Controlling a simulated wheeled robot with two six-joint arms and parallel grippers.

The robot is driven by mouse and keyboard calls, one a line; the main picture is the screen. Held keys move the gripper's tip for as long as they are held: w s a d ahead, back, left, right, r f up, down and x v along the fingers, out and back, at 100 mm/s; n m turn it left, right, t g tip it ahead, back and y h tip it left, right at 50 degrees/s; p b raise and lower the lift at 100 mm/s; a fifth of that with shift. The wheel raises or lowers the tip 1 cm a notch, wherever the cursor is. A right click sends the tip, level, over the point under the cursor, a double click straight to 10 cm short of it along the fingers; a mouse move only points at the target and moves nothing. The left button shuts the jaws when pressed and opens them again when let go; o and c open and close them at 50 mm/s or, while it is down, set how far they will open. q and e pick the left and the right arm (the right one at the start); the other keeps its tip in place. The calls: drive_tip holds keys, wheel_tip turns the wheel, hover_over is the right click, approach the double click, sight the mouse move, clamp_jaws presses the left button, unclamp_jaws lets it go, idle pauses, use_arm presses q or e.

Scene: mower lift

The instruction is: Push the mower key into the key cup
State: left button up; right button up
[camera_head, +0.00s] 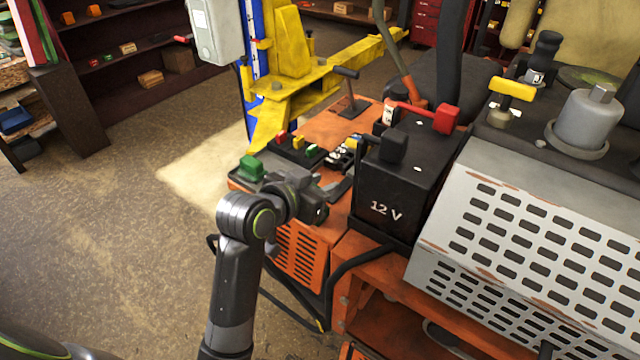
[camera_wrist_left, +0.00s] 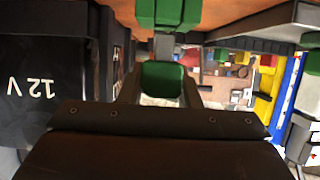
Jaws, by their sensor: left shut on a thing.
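My left gripper (camera_head: 326,198) reaches over the orange mower deck, just left of the black 12 V battery. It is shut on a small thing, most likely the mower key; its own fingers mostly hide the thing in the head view. In the left wrist view a dark green piece (camera_wrist_left: 163,80) with a pale lower part lies between the fingers. Above it in that view is a brighter green block (camera_wrist_left: 167,13) with a grey stem. I cannot tell for sure which green part is key and which is cup. My right gripper is not in view.
The 12 V battery (camera_head: 408,180) stands close right of the gripper. A green block (camera_head: 250,166) and a dark panel with red, yellow and green knobs (camera_head: 298,150) lie left of and behind it. A perforated grey cover (camera_head: 540,240) is at right; a yellow lift (camera_head: 292,90) stands behind.

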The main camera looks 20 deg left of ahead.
use_arm(q)
drive_tip(key=shift+f, duration=0.25)
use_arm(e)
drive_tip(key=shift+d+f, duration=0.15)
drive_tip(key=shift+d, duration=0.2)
use_arm(q)
drive_tip(key=shift+f+b, duration=0.75)
drive_tip(key=shift+f, duration=0.25)
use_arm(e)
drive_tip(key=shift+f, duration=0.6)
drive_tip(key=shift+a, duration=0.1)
use_arm(q)
drive_tip(key=o, duration=1)
drive_tip(key=shift+o, duration=0.2)
drive_tip(key=shift+s+a+r, duration=0.15)
drive_tip(key=shift+s+r, duration=0.05)
drive_tip(key=shift+s, duration=0.2)
drive_tip(key=p+v, duration=1.2)
drive_tip(key=v, duration=0.4)
drive_tip(key=shift+s+r, duration=0.15)
drive_tip(key=shift+s, duration=0.05)
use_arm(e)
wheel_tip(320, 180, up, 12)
